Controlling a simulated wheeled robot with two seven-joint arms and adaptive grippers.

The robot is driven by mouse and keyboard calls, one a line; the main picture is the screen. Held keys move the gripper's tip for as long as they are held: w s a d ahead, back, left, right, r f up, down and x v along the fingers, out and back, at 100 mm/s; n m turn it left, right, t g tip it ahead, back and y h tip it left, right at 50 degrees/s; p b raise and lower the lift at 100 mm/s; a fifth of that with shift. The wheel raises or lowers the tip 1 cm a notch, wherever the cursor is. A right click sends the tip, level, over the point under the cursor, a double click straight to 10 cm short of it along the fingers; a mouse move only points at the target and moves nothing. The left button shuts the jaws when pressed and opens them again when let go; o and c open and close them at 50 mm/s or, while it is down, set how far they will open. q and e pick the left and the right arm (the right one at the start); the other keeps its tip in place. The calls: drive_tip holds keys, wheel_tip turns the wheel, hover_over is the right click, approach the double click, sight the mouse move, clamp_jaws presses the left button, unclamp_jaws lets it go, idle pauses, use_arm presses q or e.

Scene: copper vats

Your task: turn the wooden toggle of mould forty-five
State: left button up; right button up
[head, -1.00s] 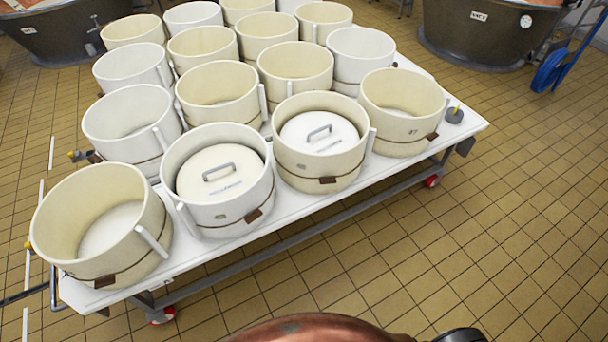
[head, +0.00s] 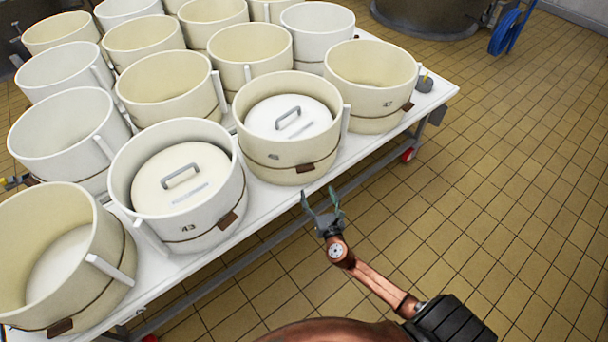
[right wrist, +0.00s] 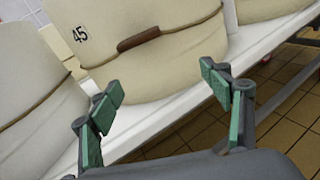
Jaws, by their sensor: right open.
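Mould forty-five (head: 262,155) is a cream round mould with a white lid in it, standing at the near edge of the white table. Its label reads 45 in the right wrist view (right wrist: 80,34). Its brown wooden toggle (head: 306,167) sits low on the front wall on a thin band; it also shows in the right wrist view (right wrist: 139,38), lying roughly along the band. My right gripper (head: 320,200) is open and empty, just in front of and below the toggle, apart from it. Its green-padded fingers show in the right wrist view (right wrist: 162,88). My left gripper is not in view.
Mould 43 (head: 215,235), also lidded, stands left of mould forty-five. Mould 47 (head: 372,85), open and empty, stands to its right. More moulds fill the table (head: 345,172) behind. The tiled floor (head: 500,200) at the right is clear.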

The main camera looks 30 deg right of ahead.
sight(307, 171)
drive_tip(key=shift+n+t, duration=0.7)
drive_tip(key=shift+n, duration=0.2)
drive_tip(key=w+r, duration=0.1)
drive_tip(key=w, duration=0.1)
drive_tip(key=w+r+b, duration=0.1)
drive_tip(key=w, duration=0.1)
drive_tip(key=w+r, duration=0.1)
drive_tip(key=w, duration=0.2)
drive_tip(key=shift+d+r, duration=0.3)
drive_tip(key=shift+r, duration=0.05)
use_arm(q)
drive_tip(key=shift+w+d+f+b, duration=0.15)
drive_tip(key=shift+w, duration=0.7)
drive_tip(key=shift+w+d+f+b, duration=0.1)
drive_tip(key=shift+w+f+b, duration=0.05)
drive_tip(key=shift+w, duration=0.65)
use_arm(e)
drive_tip(key=shift+x, duration=0.8)
drive_tip(key=shift+c, duration=0.2)
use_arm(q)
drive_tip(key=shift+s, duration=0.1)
use_arm(e)
drive_tip(key=c, duration=1.1)
